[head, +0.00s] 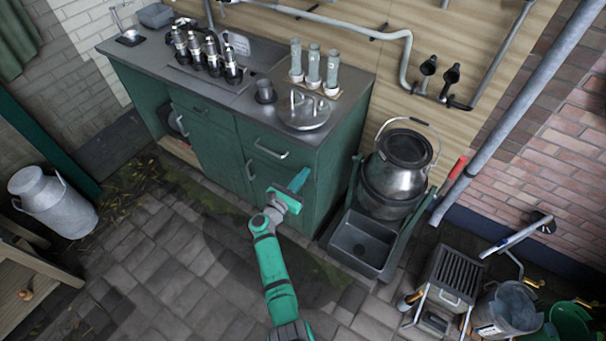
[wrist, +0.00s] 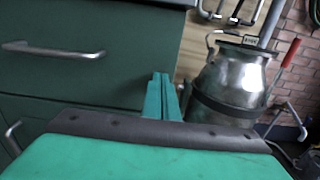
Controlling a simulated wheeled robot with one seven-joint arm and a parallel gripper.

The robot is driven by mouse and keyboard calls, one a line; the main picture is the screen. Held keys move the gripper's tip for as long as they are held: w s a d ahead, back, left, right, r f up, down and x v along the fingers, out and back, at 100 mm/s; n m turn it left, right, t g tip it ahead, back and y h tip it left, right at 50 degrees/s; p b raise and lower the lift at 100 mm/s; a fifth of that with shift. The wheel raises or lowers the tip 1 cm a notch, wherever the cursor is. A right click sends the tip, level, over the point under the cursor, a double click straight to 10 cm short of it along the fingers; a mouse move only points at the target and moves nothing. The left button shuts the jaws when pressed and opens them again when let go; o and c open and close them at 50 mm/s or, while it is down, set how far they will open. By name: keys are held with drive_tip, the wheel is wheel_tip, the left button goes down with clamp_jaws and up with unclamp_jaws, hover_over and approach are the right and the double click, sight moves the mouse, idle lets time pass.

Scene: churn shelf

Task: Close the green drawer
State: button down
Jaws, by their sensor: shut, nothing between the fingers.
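The green drawer (head: 291,147) is the upper right front of the green cabinet (head: 206,146), with a pale bar handle (head: 271,149). In the wrist view the drawer front (wrist: 120,66) fills the upper left, with its handle (wrist: 52,49) at the left. It looks about level with the cabinet front; a small gap cannot be told. My gripper (head: 299,179) is shut and empty, low in front of the drawer's right part. In the wrist view my fingertips (wrist: 161,80) are together near the drawer's lower right edge; contact cannot be told.
A metal churn (head: 395,168) stands right of the cabinet, behind a grey basin (head: 361,241). A lid (head: 304,112) and several tubes (head: 314,66) stand on the counter. A second churn (head: 50,203) is at the left. The paved floor before the cabinet is mostly clear.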

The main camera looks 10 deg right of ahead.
drive_tip(key=v, duration=1.3)
drive_tip(key=shift+s+f, duration=0.15)
drive_tip(key=s+f+m+g+y, duration=0.2)
drive_tip(key=s+f+m+y, duration=0.3)
drive_tip(key=s+f, duration=0.8)
drive_tip(key=s+a+m+y, duration=0.2)
drive_tip(key=s+m, duration=0.1)
drive_tip(key=s, duration=0.5)
drive_tip(key=s+a+m+y, duration=0.2)
drive_tip(key=s+m+y, duration=0.15)
drive_tip(key=s, duration=0.45)
drive_tip(key=s+r+m+y, duration=0.1)
drive_tip(key=s+r+m, duration=0.6)
drive_tip(key=s+r, duration=0.2)
drive_tip(key=s+d+r+m+t, duration=0.1)
drive_tip(key=s+r+m+t, duration=0.1)
drive_tip(key=r, duration=0.7)
drive_tip(key=s+d+r+m+t, duration=0.1)
drive_tip(key=s+r+m, duration=0.4)
drive_tip(key=r, duration=0.5)
drive_tip(key=shift+s+d+r+m+t, duration=0.25)
drive_tip(key=shift+m+t, duration=0.15)
drive_tip(key=shift+m, duration=0.85)
